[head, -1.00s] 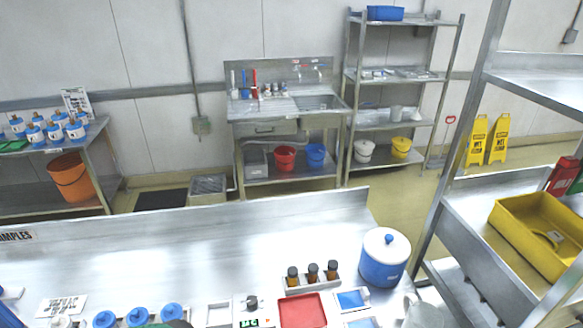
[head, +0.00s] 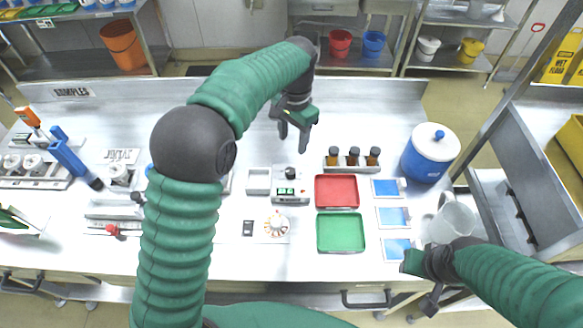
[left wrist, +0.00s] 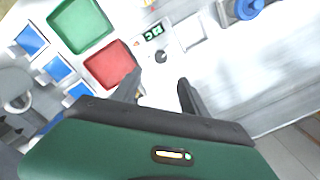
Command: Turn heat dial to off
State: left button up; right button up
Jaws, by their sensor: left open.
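A small white device (head: 290,194) with a green-lit display stands on the bench near its middle, with a black knob (head: 290,173) on top. In the left wrist view, the black knob (left wrist: 161,57) shows beyond my fingertips, beside the display (left wrist: 153,33). A round white dial (head: 276,226) with orange-red marks lies nearer; I cannot tell which is the heat dial. My left gripper (head: 293,133) is open and empty, beyond the knob and apart from it. My right gripper (head: 430,292) is at the front right edge; its jaws are unclear.
A red tray (head: 337,191), a green tray (head: 341,232) and a rack of brown bottles (head: 352,163) stand right of the device. The bench behind is mostly clear.

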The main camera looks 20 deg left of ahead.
aim_at(291, 170)
pick_arm(q)
jog(key=f, duration=0.9)
jog(key=f+p, duration=0.1)
jog(key=f, duration=0.4)
jog(key=shift+w+a, duration=0.25)
jog(key=shift+a, duration=0.05)
jog(key=shift+c, duration=0.2)
